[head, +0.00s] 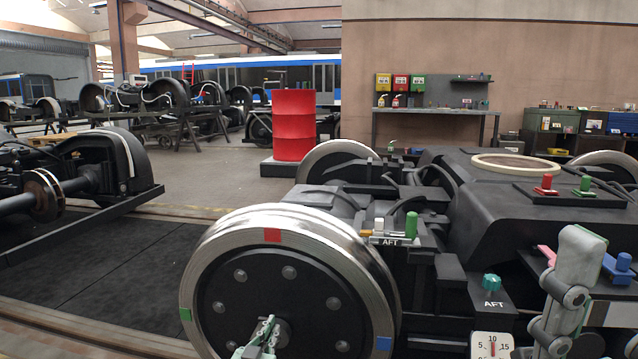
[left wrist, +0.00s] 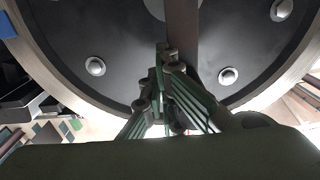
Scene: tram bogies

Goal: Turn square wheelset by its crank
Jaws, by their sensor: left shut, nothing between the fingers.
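The square wheelset's near wheel (head: 240,250) has a bright steel rim and a black bolted face, with a red mark at top, green at left and blue at lower right. My left gripper (head: 264,334) is in front of its hub, shut and empty. In the left wrist view its fingertips (left wrist: 168,58) are together at the lower end of a dark bar (left wrist: 183,28), which looks like the crank. I cannot tell whether they touch it. My right gripper (head: 572,285) shows only partly, as pale jointed links at the right; its jaws are unclear.
The black bogie frame (head: 480,225) fills the right, with a teal knob (head: 491,283) marked AFT and a dial (head: 492,345). Another bogie (head: 80,185) stands at left. A red drum (head: 294,125) and workbench (head: 435,112) are behind. Dark floor plates at left are clear.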

